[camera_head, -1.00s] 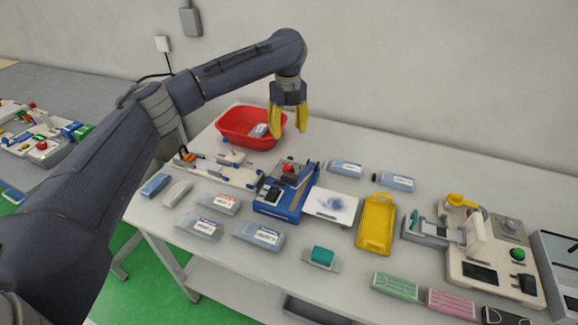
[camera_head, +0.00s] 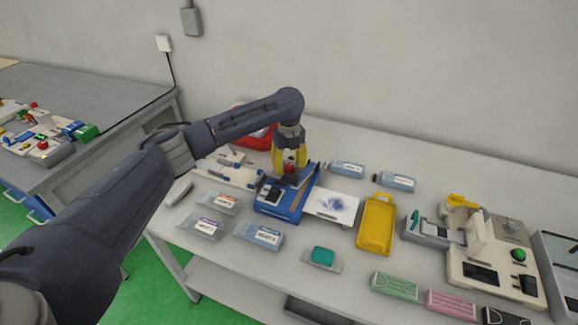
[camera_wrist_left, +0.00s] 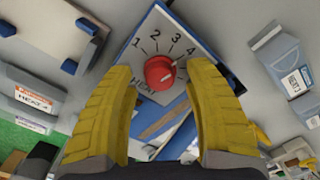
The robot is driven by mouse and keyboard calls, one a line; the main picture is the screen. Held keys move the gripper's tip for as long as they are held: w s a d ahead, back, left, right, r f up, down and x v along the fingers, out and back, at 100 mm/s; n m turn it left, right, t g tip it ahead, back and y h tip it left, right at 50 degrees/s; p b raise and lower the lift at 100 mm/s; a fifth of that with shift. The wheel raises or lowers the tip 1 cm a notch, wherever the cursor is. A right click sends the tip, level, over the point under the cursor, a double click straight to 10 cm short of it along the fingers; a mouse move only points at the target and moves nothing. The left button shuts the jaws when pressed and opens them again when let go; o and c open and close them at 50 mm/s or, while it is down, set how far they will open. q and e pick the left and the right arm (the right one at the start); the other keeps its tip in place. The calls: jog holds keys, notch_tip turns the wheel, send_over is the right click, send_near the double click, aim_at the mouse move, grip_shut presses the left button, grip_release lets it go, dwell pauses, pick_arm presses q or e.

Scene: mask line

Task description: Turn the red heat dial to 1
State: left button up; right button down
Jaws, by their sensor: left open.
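The red heat dial (camera_wrist_left: 160,72) sits on a pale face marked HEAT with the numbers 1 to 4, on the blue heat unit (camera_head: 272,210). Its pale pointer mark looks turned toward the 4 side. In the head view the dial (camera_head: 290,169) shows just below my left gripper (camera_head: 289,165). My left gripper is open, and in the wrist view its two yellow fingers (camera_wrist_left: 160,85) stand on either side of the dial with visible gaps. I cannot tell the exact height of the fingertips above it. My right gripper is in neither view.
A red bin (camera_head: 262,140) is behind my left arm. A white sheet (camera_head: 332,206) and a yellow tray (camera_head: 377,222) lie right of the unit. Labelled pouches (camera_head: 258,235) lie in front, and bottles (camera_head: 347,168) behind. A sealing machine (camera_head: 490,255) stands at the right.

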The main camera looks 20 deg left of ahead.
pick_arm(q)
jog(key=shift+f, duration=0.25)
grip_shut()
dwell(0.4)
